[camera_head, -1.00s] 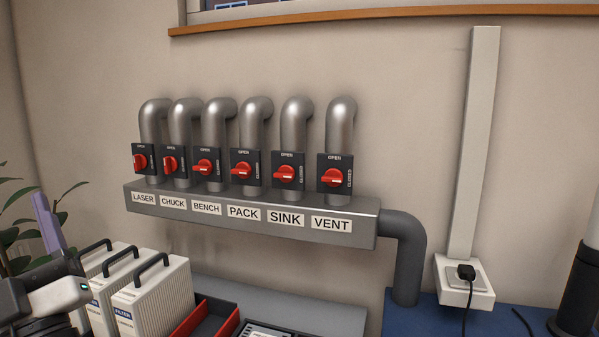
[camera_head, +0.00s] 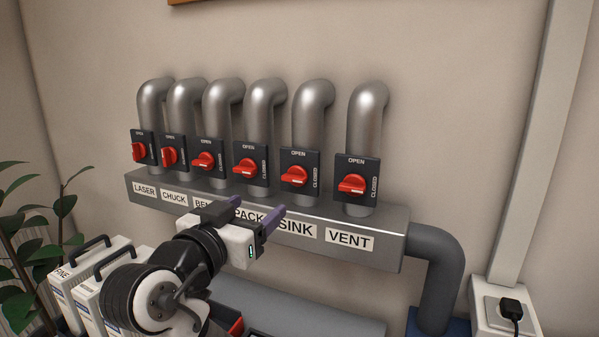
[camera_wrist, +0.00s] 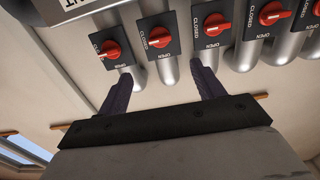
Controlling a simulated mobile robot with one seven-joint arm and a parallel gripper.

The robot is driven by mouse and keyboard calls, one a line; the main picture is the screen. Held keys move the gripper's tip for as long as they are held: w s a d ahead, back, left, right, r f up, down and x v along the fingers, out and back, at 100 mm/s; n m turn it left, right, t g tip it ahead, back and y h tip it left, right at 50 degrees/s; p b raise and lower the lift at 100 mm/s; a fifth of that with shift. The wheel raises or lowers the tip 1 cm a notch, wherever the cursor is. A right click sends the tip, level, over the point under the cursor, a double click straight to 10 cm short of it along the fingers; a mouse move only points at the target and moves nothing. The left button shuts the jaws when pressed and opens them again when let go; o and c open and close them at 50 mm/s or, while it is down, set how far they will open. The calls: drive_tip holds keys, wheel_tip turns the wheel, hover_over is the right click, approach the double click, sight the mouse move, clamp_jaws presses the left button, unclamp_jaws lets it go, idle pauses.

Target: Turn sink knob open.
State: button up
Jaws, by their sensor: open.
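The sink knob (camera_head: 295,176) is a red handle on a black plate marked OPEN at the top and CLOSED at the right. It lies roughly horizontal, in line with the CLOSED side, above the SINK label (camera_head: 297,228). In the wrist view, which is upside down, the sink knob (camera_wrist: 158,37) is second from the left. My gripper (camera_head: 256,208) is open and empty, with purple fingers, in front of the labels and below and left of the sink knob. In the wrist view my gripper (camera_wrist: 161,70) has its fingers apart, with the sink knob beyond the gap. No contact shows.
The vent knob (camera_head: 352,185) is right of the sink knob and the pack knob (camera_head: 246,168) is left of it, both close. Silver pipes rise behind the plates. The grey manifold (camera_head: 395,240) juts out below. Filter boxes (camera_head: 70,275) stand at lower left.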

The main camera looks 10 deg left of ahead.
sight(292, 178)
drive_tip(key=w+d+p, duration=0.1)
drive_tip(key=w, duration=0.3)
drive_tip(key=w+p, duration=0.1)
drive_tip(key=w, duration=0.4)
drive_tip(key=w+d+p, duration=0.1)
drive_tip(key=w, duration=0.3)
drive_tip(key=shift+w+d, duration=0.15)
drive_tip(key=shift+d, duration=0.15)
drive_tip(key=c, duration=1)
